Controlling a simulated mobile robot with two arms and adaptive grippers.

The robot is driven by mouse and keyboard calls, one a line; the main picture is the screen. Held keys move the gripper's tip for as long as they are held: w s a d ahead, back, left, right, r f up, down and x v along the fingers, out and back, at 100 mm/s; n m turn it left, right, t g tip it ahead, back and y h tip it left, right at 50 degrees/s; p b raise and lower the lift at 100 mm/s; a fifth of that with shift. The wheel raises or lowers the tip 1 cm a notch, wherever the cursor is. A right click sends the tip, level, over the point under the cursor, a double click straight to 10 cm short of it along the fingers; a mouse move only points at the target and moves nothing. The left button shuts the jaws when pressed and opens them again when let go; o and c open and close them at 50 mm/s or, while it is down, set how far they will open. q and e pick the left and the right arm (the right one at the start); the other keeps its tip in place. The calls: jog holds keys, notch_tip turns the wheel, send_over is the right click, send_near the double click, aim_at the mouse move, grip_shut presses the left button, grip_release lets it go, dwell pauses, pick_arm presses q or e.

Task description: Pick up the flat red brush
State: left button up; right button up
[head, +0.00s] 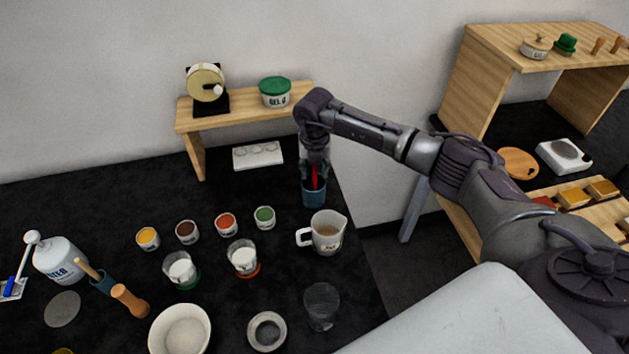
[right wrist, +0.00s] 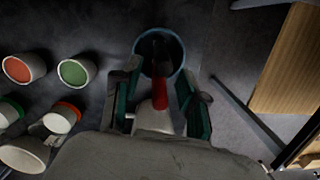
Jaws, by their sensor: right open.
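The flat red brush (head: 314,177) stands in a blue cup (head: 313,196) at the back right of the dark table. Its red part also shows in the right wrist view (right wrist: 159,95), with its lower end inside the cup (right wrist: 170,48). My right gripper (head: 314,160) is above the cup, pointing down. In the right wrist view its two fingers (right wrist: 162,100) are open, one on each side of the brush. Whether they touch it cannot be told. The brush's upper end is partly hidden by the gripper. My left gripper is not in view.
Several small paint pots, such as the green one (head: 265,217), are to the left. The table's right edge is close.

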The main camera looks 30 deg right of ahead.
grip_shut()
jog(key=shift+r, duration=0.2)
